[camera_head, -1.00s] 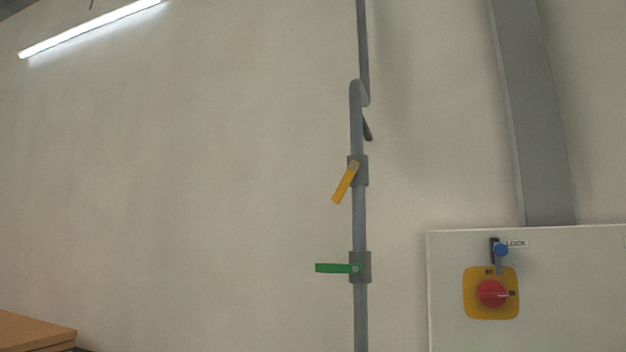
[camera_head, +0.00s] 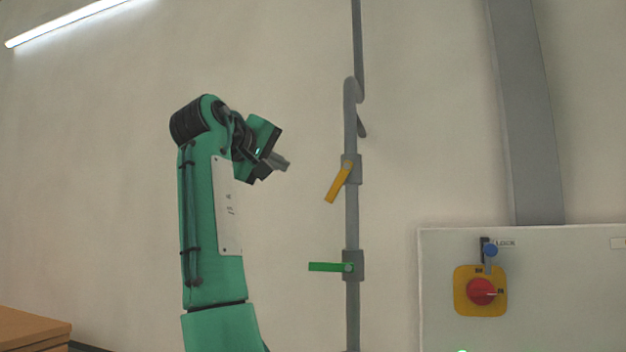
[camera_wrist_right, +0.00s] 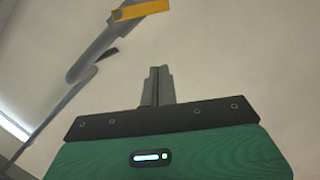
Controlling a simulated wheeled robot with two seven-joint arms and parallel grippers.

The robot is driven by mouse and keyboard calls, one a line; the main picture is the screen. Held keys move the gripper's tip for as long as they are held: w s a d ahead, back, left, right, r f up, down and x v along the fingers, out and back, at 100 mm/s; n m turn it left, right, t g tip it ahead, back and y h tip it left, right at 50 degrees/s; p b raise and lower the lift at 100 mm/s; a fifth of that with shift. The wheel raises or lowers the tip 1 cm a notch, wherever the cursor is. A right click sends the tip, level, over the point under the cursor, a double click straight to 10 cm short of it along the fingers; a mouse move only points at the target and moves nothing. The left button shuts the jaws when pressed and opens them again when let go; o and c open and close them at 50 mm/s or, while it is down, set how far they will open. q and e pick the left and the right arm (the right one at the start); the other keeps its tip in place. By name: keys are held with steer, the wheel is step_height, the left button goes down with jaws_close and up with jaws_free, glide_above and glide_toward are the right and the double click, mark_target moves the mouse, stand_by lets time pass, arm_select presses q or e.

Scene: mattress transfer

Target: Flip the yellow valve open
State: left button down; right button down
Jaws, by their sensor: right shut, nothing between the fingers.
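The yellow valve (camera_head: 339,182) is a flat handle on a grey vertical pipe (camera_head: 352,215). It slants down and left from its pivot. My right gripper (camera_head: 284,164) is shut and empty, left of the yellow valve and a little above the handle's lower end, with a visible gap in the head view. In the right wrist view the shut fingers (camera_wrist_right: 157,75) point toward the wall, and the yellow handle (camera_wrist_right: 141,11) is at the top edge, apart from them. My left gripper is not in view.
A green valve handle (camera_head: 325,267) points left, lower on the same pipe. A pale panel (camera_head: 560,290) with a red rotary switch (camera_head: 481,291) on a yellow plate stands at the right. A wooden surface (camera_head: 32,329) shows at the lower left.

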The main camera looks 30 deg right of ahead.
mark_target(339, 182)
steer(key=w+d+f+p, duration=0.2)
steer(key=d+p, duration=0.5)
steer(key=d, duration=0.4)
steer(key=shift+d+f, duration=0.15)
steer(key=shift+f, duration=0.35)
